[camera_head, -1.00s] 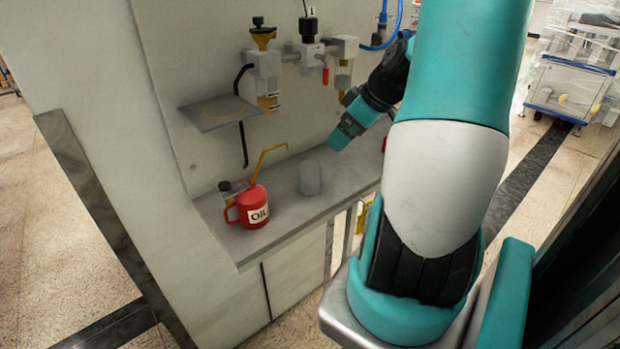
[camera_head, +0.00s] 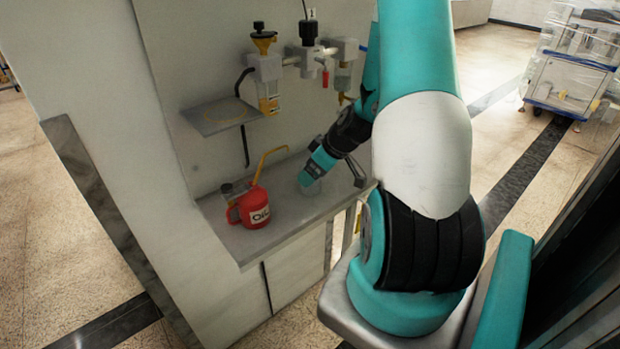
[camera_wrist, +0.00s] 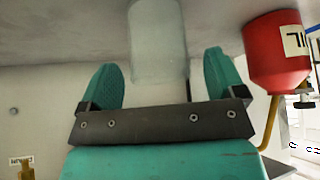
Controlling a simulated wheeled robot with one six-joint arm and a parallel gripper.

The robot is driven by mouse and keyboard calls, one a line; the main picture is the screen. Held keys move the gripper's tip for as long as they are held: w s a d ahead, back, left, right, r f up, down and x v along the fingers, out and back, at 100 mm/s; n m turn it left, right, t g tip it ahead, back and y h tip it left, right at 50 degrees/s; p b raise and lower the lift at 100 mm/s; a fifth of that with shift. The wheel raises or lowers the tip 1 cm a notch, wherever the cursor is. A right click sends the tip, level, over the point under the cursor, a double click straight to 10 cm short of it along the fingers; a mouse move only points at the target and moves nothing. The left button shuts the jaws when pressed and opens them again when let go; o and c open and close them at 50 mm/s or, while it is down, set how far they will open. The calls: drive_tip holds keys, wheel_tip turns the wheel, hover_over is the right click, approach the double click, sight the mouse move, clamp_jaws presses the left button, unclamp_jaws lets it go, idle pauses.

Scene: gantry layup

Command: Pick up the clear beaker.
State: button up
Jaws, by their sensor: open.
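The clear beaker (camera_wrist: 158,38) looks pale and cloudy in the wrist view, standing on the grey counter. My gripper (camera_wrist: 161,76) is open, with one teal finger on each side of the beaker's near end. I see a gap between each finger and the glass. In the head view my gripper (camera_head: 307,177) is down at the counter and covers most of the beaker (camera_head: 311,188); only a pale edge of it shows.
A red oil can (camera_head: 253,207) with a yellow spout stands left of the beaker; it also shows in the wrist view (camera_wrist: 276,50). A grey wall shelf (camera_head: 220,115) and a filter unit (camera_head: 267,75) hang above the counter (camera_head: 290,224).

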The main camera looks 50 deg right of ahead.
drive_tip(key=shift+x, duration=1.25)
drive_tip(key=c, duration=1)
